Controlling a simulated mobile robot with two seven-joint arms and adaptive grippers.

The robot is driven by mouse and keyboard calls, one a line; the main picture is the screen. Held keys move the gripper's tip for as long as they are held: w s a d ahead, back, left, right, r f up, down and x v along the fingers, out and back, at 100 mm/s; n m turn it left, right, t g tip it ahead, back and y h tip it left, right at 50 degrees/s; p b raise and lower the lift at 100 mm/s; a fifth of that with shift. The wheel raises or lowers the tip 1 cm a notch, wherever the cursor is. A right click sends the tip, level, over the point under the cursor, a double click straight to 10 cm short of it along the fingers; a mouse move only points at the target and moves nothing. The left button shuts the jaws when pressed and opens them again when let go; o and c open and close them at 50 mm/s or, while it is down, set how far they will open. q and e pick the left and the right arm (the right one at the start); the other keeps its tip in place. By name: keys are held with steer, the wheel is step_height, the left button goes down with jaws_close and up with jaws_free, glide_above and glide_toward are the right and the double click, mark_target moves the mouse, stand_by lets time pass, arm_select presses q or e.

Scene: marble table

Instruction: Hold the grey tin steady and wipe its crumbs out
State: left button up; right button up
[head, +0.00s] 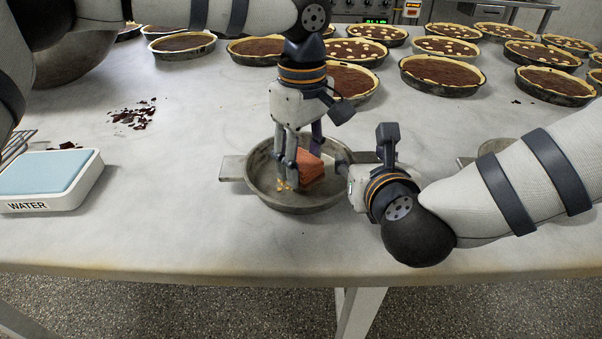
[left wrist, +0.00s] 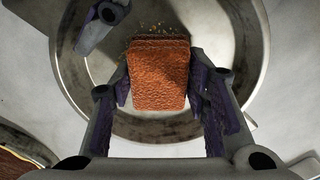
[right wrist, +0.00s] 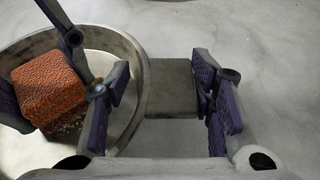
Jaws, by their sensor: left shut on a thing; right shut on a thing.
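The round grey tin (head: 257,190) stands on the marble table and has a flat tab on its left and right sides. My left gripper (head: 302,168) reaches down into it, shut on a reddish-orange textured sponge block (head: 314,178), which also shows in the left wrist view (left wrist: 160,75). Small crumbs (left wrist: 150,30) lie on the tin floor beside the sponge; a few yellowish ones (head: 284,186) show in the head view. My right gripper (right wrist: 160,85) is shut on the tin at its right tab (right wrist: 172,95), with a finger on either side of it.
A white tray marked WATER (head: 75,200) with a pale blue top is at the left. Dark crumbs (head: 135,115) lie behind it. Several chocolate tarts (head: 440,75) fill the back of the table. The front edge is clear.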

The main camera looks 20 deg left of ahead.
arm_select(q)
steer(key=shift+f, duration=0.3)
